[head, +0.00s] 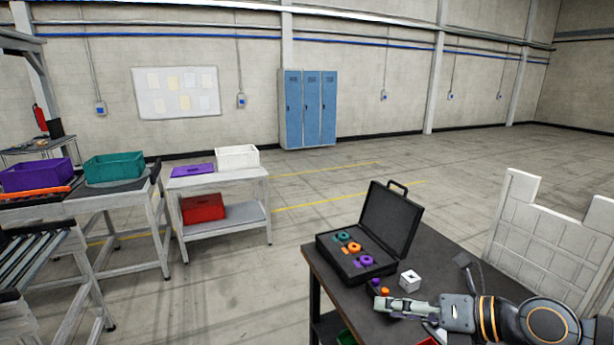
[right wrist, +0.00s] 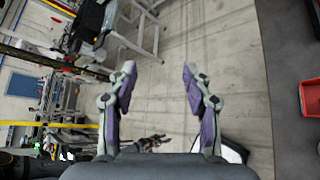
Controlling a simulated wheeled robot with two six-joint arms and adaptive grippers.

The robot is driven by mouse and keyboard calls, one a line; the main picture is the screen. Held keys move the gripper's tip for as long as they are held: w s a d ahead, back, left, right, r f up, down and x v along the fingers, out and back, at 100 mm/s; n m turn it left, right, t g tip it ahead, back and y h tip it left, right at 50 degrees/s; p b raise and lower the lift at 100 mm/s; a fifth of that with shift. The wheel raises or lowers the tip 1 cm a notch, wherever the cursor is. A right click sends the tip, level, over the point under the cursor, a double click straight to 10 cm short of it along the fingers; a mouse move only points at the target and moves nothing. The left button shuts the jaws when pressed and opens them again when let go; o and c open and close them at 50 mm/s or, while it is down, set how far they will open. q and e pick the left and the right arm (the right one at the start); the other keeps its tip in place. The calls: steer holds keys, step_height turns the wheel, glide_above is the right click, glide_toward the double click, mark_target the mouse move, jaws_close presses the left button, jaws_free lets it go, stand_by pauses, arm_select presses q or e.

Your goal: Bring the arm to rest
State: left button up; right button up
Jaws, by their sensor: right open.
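My right arm comes in from the right over the dark table (head: 345,309). Its gripper (head: 385,304) is near the front left part of the tabletop, just in front of small purple and orange pieces. In the right wrist view the two fingers of the right gripper (right wrist: 158,75) are spread wide. Nothing is between them, and the concrete floor shows beyond. My left gripper cannot be made out in the head view.
An open black case (head: 391,222) holds teal, orange and purple pieces. A white cube (head: 410,281) stands beside it. A white panel (head: 545,240) rises behind the arm. Benches with a teal bin (head: 114,167) and white bin (head: 238,157) stand left. The middle floor is clear.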

step_height(320, 180, up, 4)
steer(key=w+m+t+y, duration=0.1)
steer(key=w+m+t, duration=0.1)
steer(key=m+t, duration=0.35)
steer(key=w+d+f+m+t+h, duration=0.25)
steer(key=d+m+t+h, duration=0.4)
steer(key=m, duration=0.75)
steer(key=s+d+f+m+g+h, duration=0.4)
steer(key=d+f+m+g+h, duration=0.2)
steer(key=d+f+m+h, duration=0.45)
steer(key=s+a+f+m+g+y, duration=0.25)
steer(key=s+a+f+g, duration=0.25)
steer(key=s+f, duration=0.3)
steer(key=s+a+f+m+g+y, duration=0.2)
steer(key=s+a+f+m+g, duration=0.25)
steer(key=s+f, duration=0.35)
step_height(320, 180, down, 30)
steer(key=s+d+g+b, duration=0.2)
steer(key=b, duration=0.3)
arm_select(q)
step_height(320, 180, down, 10)
steer(key=s+a+b, duration=0.1)
steer(key=s+b, duration=0.1)
steer(key=b, duration=0.3)
arm_select(e)
steer(key=s+d+f+g, duration=0.1)
steer(key=s+f, duration=1.9)
steer(key=f, duration=0.3)
steer(key=shift+d+f, duration=0.2)
steer(key=shift+f, duration=0.05)
